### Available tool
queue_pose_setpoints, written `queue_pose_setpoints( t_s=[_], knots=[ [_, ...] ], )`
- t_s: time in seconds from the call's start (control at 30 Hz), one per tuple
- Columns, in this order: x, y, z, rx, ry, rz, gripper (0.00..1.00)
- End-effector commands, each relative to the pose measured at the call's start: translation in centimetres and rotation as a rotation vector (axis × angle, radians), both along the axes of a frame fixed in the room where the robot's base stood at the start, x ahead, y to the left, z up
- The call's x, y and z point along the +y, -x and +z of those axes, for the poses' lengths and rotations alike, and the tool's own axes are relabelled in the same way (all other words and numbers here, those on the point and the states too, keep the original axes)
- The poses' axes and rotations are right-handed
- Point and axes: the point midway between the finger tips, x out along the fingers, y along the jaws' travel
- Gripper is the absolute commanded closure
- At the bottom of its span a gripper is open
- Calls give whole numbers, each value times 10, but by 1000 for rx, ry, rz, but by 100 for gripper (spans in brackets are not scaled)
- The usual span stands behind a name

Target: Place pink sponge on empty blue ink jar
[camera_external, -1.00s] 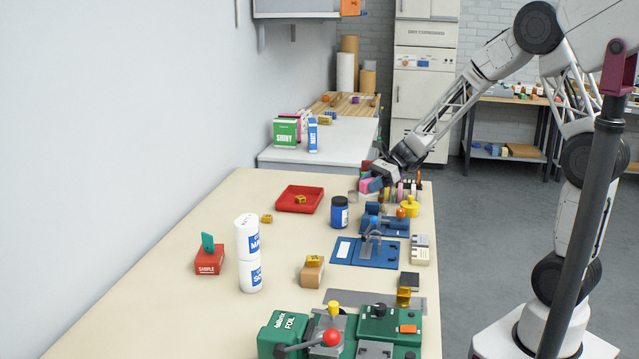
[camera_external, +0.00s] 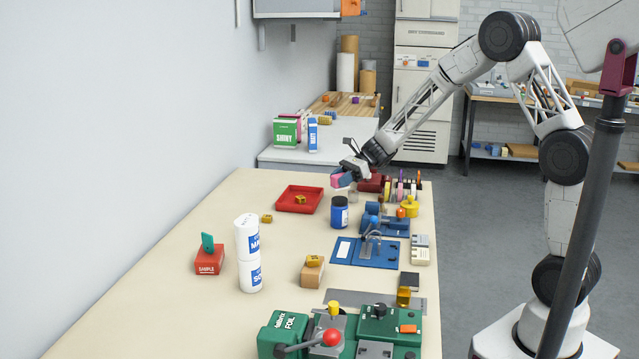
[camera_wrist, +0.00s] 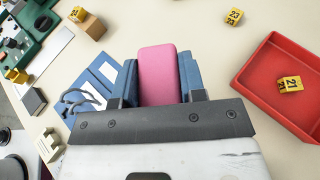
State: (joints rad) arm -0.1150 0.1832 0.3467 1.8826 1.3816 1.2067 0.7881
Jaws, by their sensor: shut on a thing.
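A pink sponge (camera_external: 341,180) is held by my gripper (camera_external: 350,172), above the back part of the table. In the wrist view the pink sponge (camera_wrist: 158,75) sits between the two blue fingers of my gripper (camera_wrist: 158,88), which are shut on it. The blue ink jar (camera_external: 339,214) stands upright on the table below and in front of the gripper, with a dark lid-like top. I cannot tell whether it is empty. The sponge is above the jar and apart from it. The jar does not show in the wrist view, probably hidden behind the sponge.
A red tray (camera_external: 281,205) with a yellow block lies left of the jar; it also shows in the wrist view (camera_wrist: 255,65). Two stacked white bottles (camera_external: 247,240) stand front left.

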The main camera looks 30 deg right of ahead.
Motion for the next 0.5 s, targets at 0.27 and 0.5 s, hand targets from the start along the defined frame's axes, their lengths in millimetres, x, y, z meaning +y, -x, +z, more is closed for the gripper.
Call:
queue_pose_setpoints(
  t_s=[0.27, 0.5],
  knots=[
    [0, -1, 0, -1, 0, 0, 85],
    [0, -1, -12, 0, 0, 0, 85]
  ],
)
